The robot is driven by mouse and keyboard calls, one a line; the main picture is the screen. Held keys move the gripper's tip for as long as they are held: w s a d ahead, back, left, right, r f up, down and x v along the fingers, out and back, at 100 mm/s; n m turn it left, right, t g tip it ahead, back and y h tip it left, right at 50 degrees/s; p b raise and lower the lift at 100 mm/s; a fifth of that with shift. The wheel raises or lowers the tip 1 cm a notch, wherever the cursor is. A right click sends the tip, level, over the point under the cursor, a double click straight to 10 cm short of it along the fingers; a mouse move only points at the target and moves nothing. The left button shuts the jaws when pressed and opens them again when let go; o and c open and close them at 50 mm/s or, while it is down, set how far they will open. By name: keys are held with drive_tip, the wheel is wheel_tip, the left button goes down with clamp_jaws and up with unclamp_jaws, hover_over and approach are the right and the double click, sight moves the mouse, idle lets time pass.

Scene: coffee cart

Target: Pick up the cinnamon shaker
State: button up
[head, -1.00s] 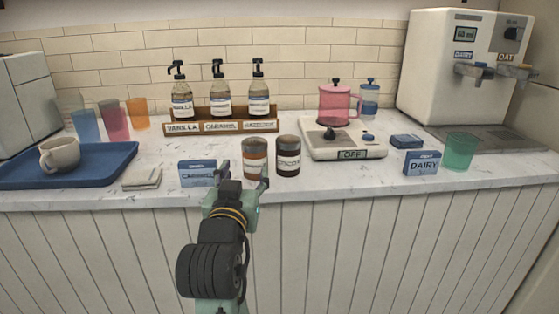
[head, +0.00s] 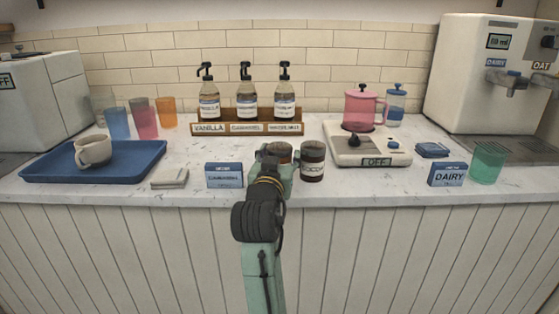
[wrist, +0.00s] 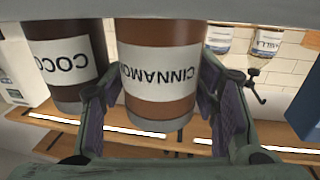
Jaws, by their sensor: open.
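The cinnamon shaker (wrist: 160,72) is a brown jar with a white label that reads upside down in the wrist view. It stands between the two open fingers of my gripper (wrist: 163,95), with a gap on the right side; contact on the left is unclear. In the head view the cinnamon shaker (head: 279,149) is mostly hidden behind my gripper (head: 275,160), only its upper part showing. The darker cocoa shaker (head: 312,161) stands close on its right; in the wrist view the cocoa shaker (wrist: 66,62) is just outside the left finger.
A blue box (head: 224,175) and a folded cloth (head: 170,178) lie left of my gripper. A scale (head: 375,155) with a pink pitcher (head: 358,108) stands to the right. The syrup rack (head: 246,128) is behind. A blue tray (head: 130,170) holds a mug.

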drive_tip(key=c, duration=0.9)
drive_tip(key=shift+r, duration=0.1)
